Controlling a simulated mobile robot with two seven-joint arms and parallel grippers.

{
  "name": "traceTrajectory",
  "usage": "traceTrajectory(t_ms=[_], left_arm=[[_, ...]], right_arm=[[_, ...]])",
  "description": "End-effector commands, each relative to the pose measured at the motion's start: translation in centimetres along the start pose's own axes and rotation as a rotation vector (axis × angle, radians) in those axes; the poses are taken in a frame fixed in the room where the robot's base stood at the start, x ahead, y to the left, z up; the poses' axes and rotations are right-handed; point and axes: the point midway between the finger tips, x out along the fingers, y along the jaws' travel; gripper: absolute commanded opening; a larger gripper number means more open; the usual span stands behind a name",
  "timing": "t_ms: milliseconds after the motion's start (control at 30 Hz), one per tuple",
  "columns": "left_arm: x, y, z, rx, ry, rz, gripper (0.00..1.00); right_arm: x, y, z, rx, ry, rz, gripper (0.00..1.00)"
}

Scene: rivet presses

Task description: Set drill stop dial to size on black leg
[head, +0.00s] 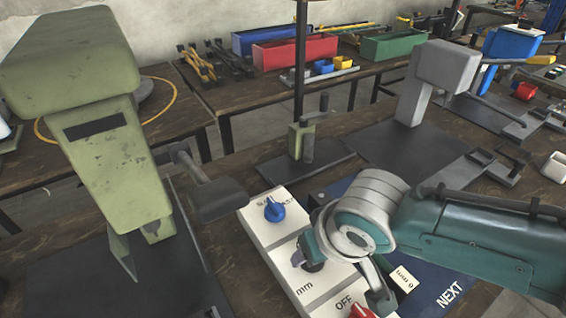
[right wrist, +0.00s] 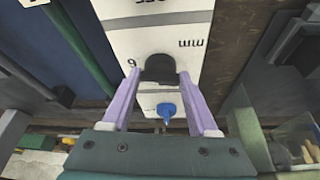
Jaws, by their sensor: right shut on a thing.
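The black dial (head: 313,262) stands on a white control panel (head: 262,238) marked "mm" in the head view. In the right wrist view the dial (right wrist: 160,67) lies between the lavender fingers of my right gripper (right wrist: 158,82), which is shut on it. A numeral shows beside the dial; the dial's exact setting cannot be read. In the head view my right gripper (head: 308,258) reaches the dial from the right and partly hides it. I cannot pick out a black leg. My left gripper is not in view.
A blue knob (head: 274,209) and a red knob (head: 361,311) by "OFF" flank the dial. A small cream tag (head: 404,279) lies on the blue mat (head: 440,298) marked "NEXT". A green press (head: 105,150) stands left, its dark lever end (head: 218,200) near the panel.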

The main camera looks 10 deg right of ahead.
Motion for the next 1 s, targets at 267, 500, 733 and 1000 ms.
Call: traceTrajectory(t_ms=[267,500,733,1000], left_arm=[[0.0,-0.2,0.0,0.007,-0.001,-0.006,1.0],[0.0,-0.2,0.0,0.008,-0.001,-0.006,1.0],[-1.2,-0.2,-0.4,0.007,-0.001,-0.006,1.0],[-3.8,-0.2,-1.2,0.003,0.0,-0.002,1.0]], right_arm=[[0.0,0.0,0.0,0.002,0.0,-0.001,0.83],[0.0,0.0,0.0,0.001,0.0,0.0,0.9],[-1.7,0.0,-0.1,0.0,-0.001,-0.003,0.9],[-6.6,0.0,-0.1,0.001,0.001,-0.003,0.9]])
